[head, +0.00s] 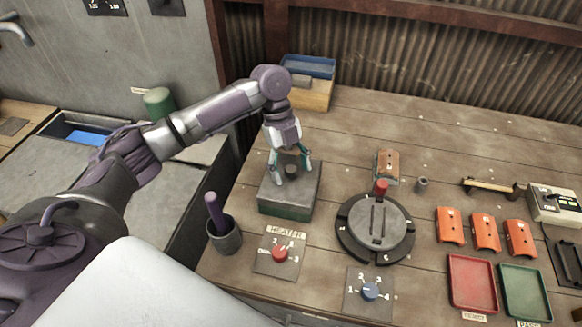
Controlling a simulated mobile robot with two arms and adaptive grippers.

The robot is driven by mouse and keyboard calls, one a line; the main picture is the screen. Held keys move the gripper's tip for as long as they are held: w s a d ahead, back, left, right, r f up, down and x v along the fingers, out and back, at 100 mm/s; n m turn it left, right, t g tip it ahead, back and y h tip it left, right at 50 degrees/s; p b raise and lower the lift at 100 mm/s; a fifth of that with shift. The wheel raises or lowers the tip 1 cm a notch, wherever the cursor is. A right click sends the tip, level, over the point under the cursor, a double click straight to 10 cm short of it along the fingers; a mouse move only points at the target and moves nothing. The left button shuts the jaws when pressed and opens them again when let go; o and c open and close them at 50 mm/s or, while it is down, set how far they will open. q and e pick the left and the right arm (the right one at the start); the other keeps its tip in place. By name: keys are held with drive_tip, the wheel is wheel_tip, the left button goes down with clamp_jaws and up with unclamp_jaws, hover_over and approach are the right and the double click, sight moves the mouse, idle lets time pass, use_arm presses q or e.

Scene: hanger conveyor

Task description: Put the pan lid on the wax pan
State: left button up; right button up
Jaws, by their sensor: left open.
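The wax pan (285,211) looks like a square, green-sided box on the wooden bench, left of centre. A flat grey pan lid (300,190) with a short dark knob covers its top. I cannot tell whether the lid sits fully flush. My left gripper (290,176) is above the lid, pointing down. Its fingers are open, one on each side of the knob, with no clear grip on it. The pan's inside is hidden. My right gripper is not in view.
A dark cup (226,238) with a purple-handled tool stands close by the pan at front left. A red heater dial (280,253) is in front. A round dark turntable (376,226) is to the right, with orange pieces (486,232) and trays beyond. A blue tray (308,66) is behind.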

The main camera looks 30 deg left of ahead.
use_arm(q)
drive_tip(key=v, duration=1.2)
